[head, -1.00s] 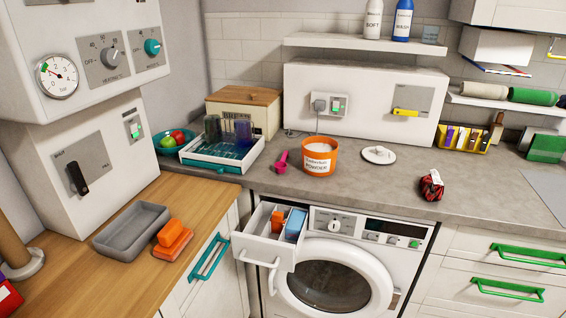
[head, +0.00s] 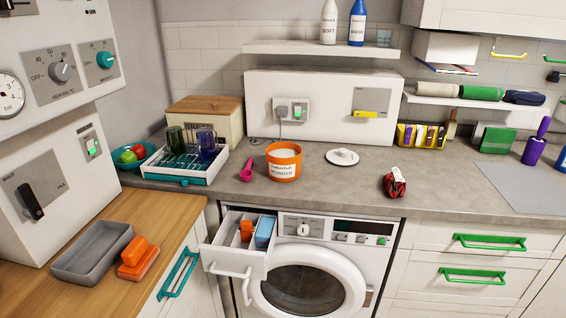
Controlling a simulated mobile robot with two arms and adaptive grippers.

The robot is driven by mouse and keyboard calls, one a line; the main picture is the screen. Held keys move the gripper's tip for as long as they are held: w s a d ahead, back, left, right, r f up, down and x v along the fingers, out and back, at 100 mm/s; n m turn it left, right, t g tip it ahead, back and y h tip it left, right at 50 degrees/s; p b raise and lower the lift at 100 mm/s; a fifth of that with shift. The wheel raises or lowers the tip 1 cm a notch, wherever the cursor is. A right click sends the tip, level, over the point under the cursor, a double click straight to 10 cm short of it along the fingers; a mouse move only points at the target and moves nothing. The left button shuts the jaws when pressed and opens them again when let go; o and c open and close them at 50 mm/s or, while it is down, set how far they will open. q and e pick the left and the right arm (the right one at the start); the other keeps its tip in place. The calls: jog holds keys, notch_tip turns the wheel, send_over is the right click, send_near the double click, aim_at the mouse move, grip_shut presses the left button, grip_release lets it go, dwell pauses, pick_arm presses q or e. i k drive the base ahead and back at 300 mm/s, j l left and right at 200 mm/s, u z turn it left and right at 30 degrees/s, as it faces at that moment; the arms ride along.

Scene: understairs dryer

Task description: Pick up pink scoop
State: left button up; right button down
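The pink scoop (head: 247,171) lies on the grey worktop, just left of the orange powder tub (head: 284,162). Its handle points up and away toward the back, and its bowl is at the near end. The scoop and tub look close together; whether they touch is hard to tell. Neither of my grippers shows in the head view.
The open detergent drawer (head: 235,262) juts from the washer below the scoop. A dish rack (head: 185,165) with cups stands left of the scoop. A white lid (head: 342,156) and a red-and-black item (head: 394,182) lie to the right. The worktop in front of the scoop is clear.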

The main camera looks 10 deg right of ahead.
aim_at(246, 176)
jog(key=i+l+u, duration=0.2)
jog(key=u, duration=0.15)
jog(key=i+l+u, duration=0.5)
jog(key=l+u, duration=0.2)
